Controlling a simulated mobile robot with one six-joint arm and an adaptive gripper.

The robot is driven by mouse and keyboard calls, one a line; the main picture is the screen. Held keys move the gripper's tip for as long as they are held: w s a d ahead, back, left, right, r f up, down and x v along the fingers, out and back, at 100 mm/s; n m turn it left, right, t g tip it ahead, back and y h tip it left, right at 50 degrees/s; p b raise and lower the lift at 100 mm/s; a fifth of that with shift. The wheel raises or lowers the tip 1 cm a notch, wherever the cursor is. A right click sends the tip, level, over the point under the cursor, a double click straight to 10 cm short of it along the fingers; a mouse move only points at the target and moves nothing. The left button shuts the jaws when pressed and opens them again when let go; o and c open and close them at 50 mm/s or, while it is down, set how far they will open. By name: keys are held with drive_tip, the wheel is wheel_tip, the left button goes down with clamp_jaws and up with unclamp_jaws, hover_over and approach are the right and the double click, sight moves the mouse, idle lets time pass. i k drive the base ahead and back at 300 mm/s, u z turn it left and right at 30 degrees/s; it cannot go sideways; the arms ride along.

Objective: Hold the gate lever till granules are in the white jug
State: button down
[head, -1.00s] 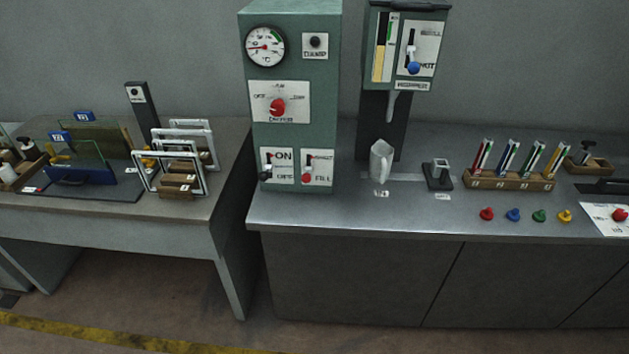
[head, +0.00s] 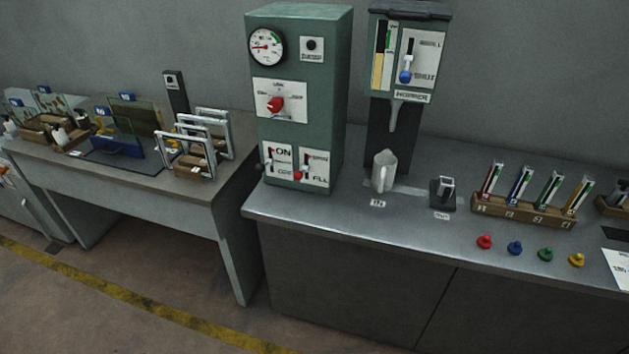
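The white jug (head: 384,171) stands upright on the metal counter, below the spout (head: 397,113) of the green hopper dispenser (head: 410,12). The gate lever (head: 406,68) is on the white panel of the hopper, with its blue knob (head: 405,77) near the lower end of the slot. A sight window (head: 378,72) beside it shows yellowish granules in its lower part. No stream shows between spout and jug. I cannot see the inside of the jug well enough to tell its contents. My gripper is not in view.
A green cabinet (head: 330,95) with a gauge and red switches stands left of the hopper. A small dark stand (head: 443,194) is right of the jug. Farther right are a wooden rack (head: 520,212) and several coloured knobs (head: 515,248). A lower bench (head: 140,183) is at left; open floor lies in front.

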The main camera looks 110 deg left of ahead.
sight(297, 175)
drive_tip(key=u, duration=0.15)
drive_tip(key=i, duration=0.9)
drive_tip(key=u, duration=0.5)
drive_tip(key=k, duration=0.15)
drive_tip(key=u, duration=2.95)
